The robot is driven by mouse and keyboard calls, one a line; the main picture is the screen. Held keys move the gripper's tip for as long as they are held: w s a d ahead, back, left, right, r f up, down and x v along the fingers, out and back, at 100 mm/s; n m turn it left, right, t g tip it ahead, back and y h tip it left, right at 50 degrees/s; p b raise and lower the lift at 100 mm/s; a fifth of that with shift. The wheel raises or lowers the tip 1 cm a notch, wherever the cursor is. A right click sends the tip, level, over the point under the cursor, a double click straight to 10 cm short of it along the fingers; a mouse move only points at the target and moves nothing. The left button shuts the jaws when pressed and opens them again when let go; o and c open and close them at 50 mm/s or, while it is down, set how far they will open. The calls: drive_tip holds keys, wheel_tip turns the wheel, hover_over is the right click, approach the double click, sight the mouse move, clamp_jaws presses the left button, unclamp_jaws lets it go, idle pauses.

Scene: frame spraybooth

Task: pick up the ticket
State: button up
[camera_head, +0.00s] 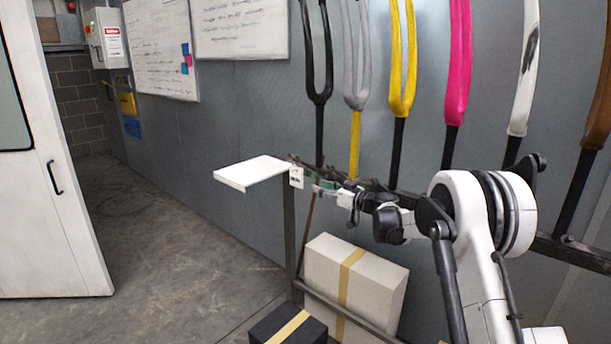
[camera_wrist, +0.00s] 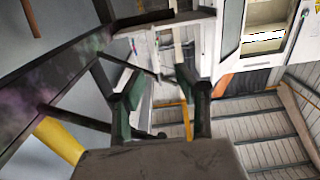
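The ticket (camera_head: 296,177) is a small white tag with dark print. In the head view it hangs at the end of the dark rail, beside the white shelf's right corner. My gripper (camera_head: 316,186) is just to the right of the ticket, with its fingers towards it. The wrist view shows the two green-padded fingers of my gripper (camera_wrist: 162,88) apart, with a clear gap between them. I cannot make out the ticket for certain in the wrist view. I cannot tell from the head view whether the fingers touch it.
A white shelf (camera_head: 252,172) sits left of the ticket. A dark rail frame (camera_head: 289,225) runs below my arm, with coloured forked hangers (camera_head: 403,75) against the wall. A white box (camera_head: 372,285) and a black box (camera_head: 270,330) stand below. The floor at left is clear.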

sight(302, 180)
drive_tip(key=x, duration=0.7)
drive_tip(key=shift+w+d+f, duration=0.2)
drive_tip(key=shift+w+f, duration=0.05)
drive_tip(key=shift+w, duration=0.25)
drive_tip(key=shift+r+x, duration=0.2)
drive_tip(key=shift+x, duration=2.85)
drive_tip(key=shift+w+d, duration=0.1)
clamp_jaws()
